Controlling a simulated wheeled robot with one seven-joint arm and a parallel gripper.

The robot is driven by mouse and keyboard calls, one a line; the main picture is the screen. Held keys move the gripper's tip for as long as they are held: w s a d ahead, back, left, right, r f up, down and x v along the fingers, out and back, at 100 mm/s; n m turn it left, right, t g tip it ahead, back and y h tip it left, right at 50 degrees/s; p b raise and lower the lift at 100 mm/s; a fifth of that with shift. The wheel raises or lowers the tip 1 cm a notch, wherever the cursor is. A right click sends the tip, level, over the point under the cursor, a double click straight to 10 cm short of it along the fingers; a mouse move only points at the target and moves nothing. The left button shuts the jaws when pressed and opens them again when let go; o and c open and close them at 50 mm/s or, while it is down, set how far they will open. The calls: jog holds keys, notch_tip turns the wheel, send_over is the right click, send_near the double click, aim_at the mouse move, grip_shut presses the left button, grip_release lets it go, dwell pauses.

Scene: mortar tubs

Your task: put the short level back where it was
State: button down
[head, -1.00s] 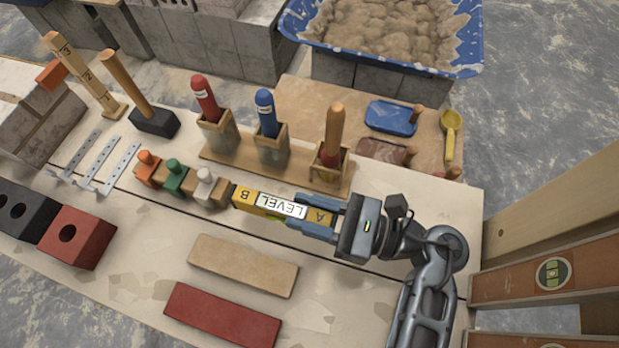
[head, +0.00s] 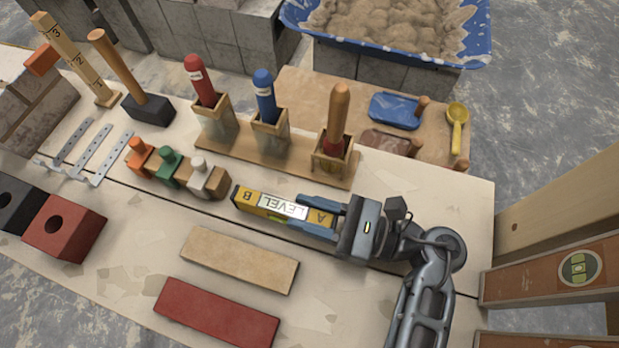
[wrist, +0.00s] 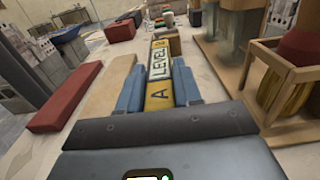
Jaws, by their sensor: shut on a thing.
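The short level (head: 283,208) is yellow with a white LEVEL label and the letters A and B at its ends. My gripper (head: 322,215) is shut on its A end, and the B end points left in the head view. In the wrist view the level (wrist: 159,62) runs straight ahead between the blue fingers of my gripper (wrist: 158,88). It is over the table (head: 120,230), in front of the wooden holder; I cannot tell whether it touches the table.
A holder board (head: 270,158) with several handled tools stands behind the level. Colored pegs on a wooden block (head: 205,182) are just left of its B end. A tan bar (head: 240,260) and a red bar (head: 217,313) lie in front.

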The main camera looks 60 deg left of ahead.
jog(key=shift+f+b, duration=0.45)
jog(key=shift+b, duration=0.15)
dwell(0.6)
jog(key=c, duration=0.7)
grip_release()
jog(key=shift+r, duration=0.1)
